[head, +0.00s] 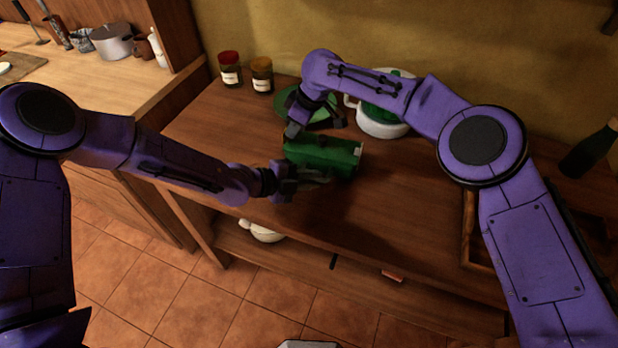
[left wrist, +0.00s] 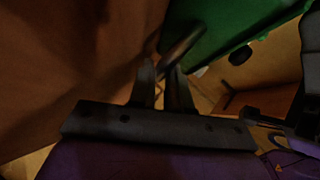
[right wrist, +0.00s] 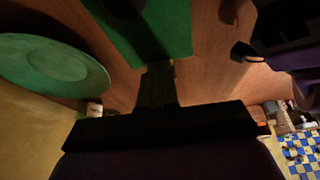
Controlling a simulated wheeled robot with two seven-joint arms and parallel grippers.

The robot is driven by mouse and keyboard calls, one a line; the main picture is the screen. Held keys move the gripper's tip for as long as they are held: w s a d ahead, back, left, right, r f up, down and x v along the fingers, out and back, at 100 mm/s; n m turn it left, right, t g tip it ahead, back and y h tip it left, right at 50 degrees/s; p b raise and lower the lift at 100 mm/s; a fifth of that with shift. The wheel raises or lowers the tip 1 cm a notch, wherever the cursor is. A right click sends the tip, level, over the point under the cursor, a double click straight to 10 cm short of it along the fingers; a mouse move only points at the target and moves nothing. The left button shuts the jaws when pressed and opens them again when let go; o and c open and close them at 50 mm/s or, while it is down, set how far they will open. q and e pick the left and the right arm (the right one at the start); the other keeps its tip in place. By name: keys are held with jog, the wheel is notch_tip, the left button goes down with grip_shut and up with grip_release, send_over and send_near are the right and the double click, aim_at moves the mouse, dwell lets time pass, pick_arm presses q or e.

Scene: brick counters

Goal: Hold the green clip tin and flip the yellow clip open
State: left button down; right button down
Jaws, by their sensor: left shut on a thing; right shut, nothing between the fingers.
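The green clip tin (head: 338,153) sits on the wooden counter below both arms. It fills the top of the left wrist view (left wrist: 228,24) and shows in the right wrist view (right wrist: 168,22). My left gripper (head: 312,181) is at its near side, shut on a dark grey bar at the tin, seen in the left wrist view between the fingers (left wrist: 166,82). My right gripper (head: 293,130) is shut and empty at the tin's far left top edge; its fingertips (right wrist: 158,68) are close to the green surface. I cannot make out the yellow clip clearly.
A green plate (head: 318,119) and a white pot with green lid (head: 382,127) stand behind the tin. Two jars (head: 230,70) stand at the back left. A dark bottle (head: 590,150) is at the right. The counter right of the tin (head: 405,190) is clear.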

aim_at(286, 137)
jog(key=shift+w+a, duration=0.2)
jog(key=shift+a, duration=0.5)
jog(key=shift+w+a, duration=0.15)
jog(key=shift+a, duration=0.55)
notch_tip(286, 137, up, 8)
jog(key=shift+d, duration=0.3)
jog(key=shift+s, duration=0.1)
